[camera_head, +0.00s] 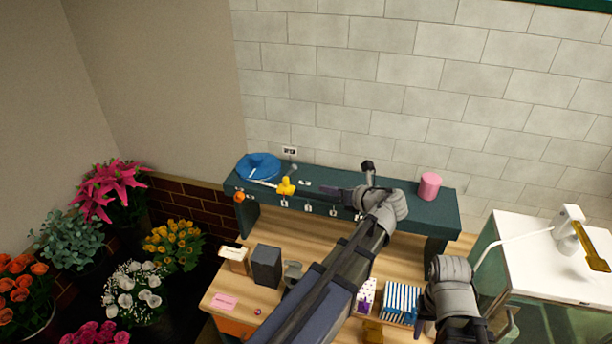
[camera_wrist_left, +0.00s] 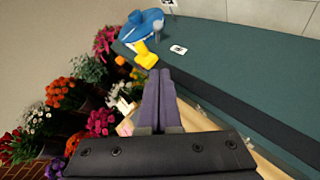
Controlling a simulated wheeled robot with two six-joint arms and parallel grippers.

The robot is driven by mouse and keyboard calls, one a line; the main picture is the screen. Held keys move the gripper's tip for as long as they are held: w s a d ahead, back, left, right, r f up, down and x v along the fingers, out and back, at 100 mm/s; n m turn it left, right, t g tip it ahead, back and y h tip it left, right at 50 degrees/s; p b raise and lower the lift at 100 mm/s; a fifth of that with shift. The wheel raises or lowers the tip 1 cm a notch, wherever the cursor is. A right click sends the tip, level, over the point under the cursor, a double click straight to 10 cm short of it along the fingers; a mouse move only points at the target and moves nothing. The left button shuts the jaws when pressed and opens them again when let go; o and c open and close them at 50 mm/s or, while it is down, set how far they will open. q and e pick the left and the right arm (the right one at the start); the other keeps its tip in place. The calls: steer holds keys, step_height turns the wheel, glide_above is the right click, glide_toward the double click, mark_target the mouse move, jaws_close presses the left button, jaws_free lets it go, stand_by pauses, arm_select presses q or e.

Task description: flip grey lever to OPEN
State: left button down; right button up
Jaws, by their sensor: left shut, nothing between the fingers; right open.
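My left gripper (camera_head: 332,191) reaches over the dark green shelf (camera_head: 425,212) from the right, its fingers pointing left. Its fingers are together and empty, and in the left wrist view they show as two dark bars (camera_wrist_left: 158,90). Ahead of them is a yellow fitting (camera_head: 286,187), also in the left wrist view (camera_wrist_left: 146,56), apart from the fingertips. A small pale grey piece (camera_head: 291,169) stands up behind the fitting; I cannot tell whether it is the grey lever. A white label plate (camera_head: 305,183) lies beside the fitting. My right gripper (camera_head: 424,327) is low at the right, open, fingers partly hidden.
Several small hooks hang on the shelf's front. Below, the wooden bench (camera_head: 283,232) holds a dark box (camera_head: 266,266) and striped packets (camera_head: 401,301). Flowers stand left.

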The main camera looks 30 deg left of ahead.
mark_target(293, 170)
arm_select(q)
steer(key=b+x, duration=0.4)
steer(key=x, duration=0.6)
steer(key=shift+f, duration=0.15)
steer(key=shift+w+a+r+p, duration=0.65)
steer(key=shift+w+a+r, duration=0.1)
steer(key=shift+a, duration=0.2)
steer(key=shift+w+a+r, duration=0.15)
steer(key=shift+w+a, duration=0.2)
steer(key=shift+a, duration=0.2)
steer(key=shift+s+a+r+p, duration=0.1)
steer(key=shift+a+r+p, duration=0.25)
steer(key=shift+r+p, duration=0.15)
steer(key=shift+s+a+r+p, duration=0.2)
steer(key=shift+a+r+p, duration=0.3)
steer(key=shift+a+p, duration=0.15)
steer(key=shift+s+a+r+p, duration=0.15)
steer(key=shift+a+r+p, duration=0.1)
steer(key=shift+a, duration=0.25)
steer(key=shift+s+a+r+p, duration=0.1)
steer(key=shift+a+r+p, duration=0.15)
steer(key=shift+a, duration=0.25)
steer(key=shift+d+f, duration=0.1)
